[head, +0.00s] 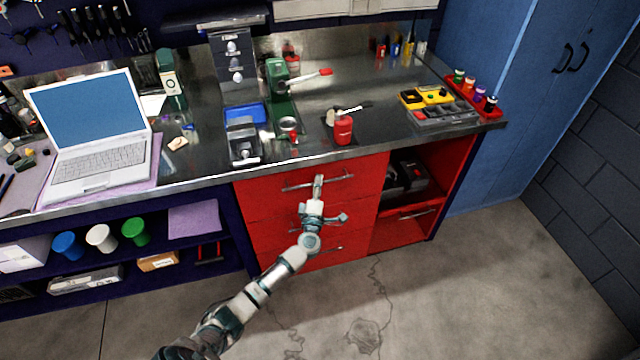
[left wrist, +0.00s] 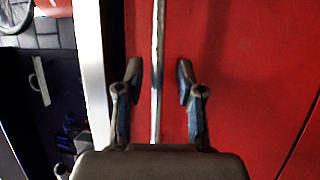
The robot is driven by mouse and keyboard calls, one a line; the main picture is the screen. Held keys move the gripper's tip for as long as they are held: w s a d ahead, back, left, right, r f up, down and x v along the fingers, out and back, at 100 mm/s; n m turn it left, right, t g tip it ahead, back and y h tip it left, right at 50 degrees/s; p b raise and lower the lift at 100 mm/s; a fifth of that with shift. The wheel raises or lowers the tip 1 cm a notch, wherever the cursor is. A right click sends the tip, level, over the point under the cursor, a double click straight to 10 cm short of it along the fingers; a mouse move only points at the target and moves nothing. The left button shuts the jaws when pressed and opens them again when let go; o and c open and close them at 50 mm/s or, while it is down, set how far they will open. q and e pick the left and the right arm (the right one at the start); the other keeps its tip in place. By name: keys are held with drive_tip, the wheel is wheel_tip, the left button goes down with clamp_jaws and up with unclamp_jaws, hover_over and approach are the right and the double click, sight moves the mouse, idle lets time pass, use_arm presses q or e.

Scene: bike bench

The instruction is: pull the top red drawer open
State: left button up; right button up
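The top red drawer (head: 262,193) is in the red cabinet under the bench, and its front looks flush with the cabinet. Its thin metal handle (head: 340,178) runs across the front. My left gripper (head: 318,183) reaches the handle near its middle. In the left wrist view the handle (left wrist: 157,40) passes between the two fingers of my left gripper (left wrist: 159,75). The fingers are apart, one on each side of the bar, with a gap on both sides. The red drawer front (left wrist: 240,50) fills much of that view. My right gripper is in neither view.
Above is the metal bench top (head: 370,145) with a laptop (head: 95,125), a red can (head: 343,130) and a green tool (head: 280,95). The concrete floor (head: 450,290) in front is clear.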

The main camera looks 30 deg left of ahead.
use_arm(q)
drive_tip(key=shift+w+a, duration=0.35)
drive_tip(key=shift+a, duration=0.1)
drive_tip(key=shift+d+r, duration=0.15)
drive_tip(key=shift+d, duration=0.05)
drive_tip(key=shift+c, duration=0.7)
drive_tip(key=shift+d, duration=0.15)
clamp_jaws()
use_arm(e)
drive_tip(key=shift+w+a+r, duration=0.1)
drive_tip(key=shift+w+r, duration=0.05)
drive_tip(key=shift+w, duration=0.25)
